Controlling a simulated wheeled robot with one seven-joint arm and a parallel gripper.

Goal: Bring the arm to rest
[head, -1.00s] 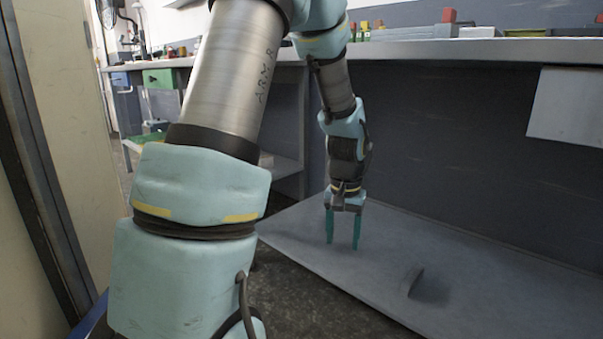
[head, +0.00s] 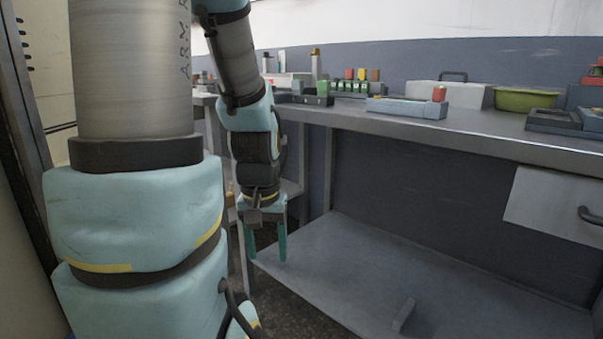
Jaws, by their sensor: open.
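My gripper (head: 265,243) hangs at the end of my arm, pointing down, in the left middle of the head view. Its two green fingers are apart, with nothing seen between them. It is at the left end of the grey lower shelf (head: 440,300); I cannot tell its height above it. My thick upper arm fills the left side of the view.
Above the shelf runs a workbench (head: 480,138). On it are a blue-grey tray (head: 405,107), a red-topped piece (head: 439,94), a green bowl (head: 526,99) and a white box (head: 452,93). A small grey upright piece (head: 404,315) stands on the shelf. A drawer front (head: 556,204) hangs at right.

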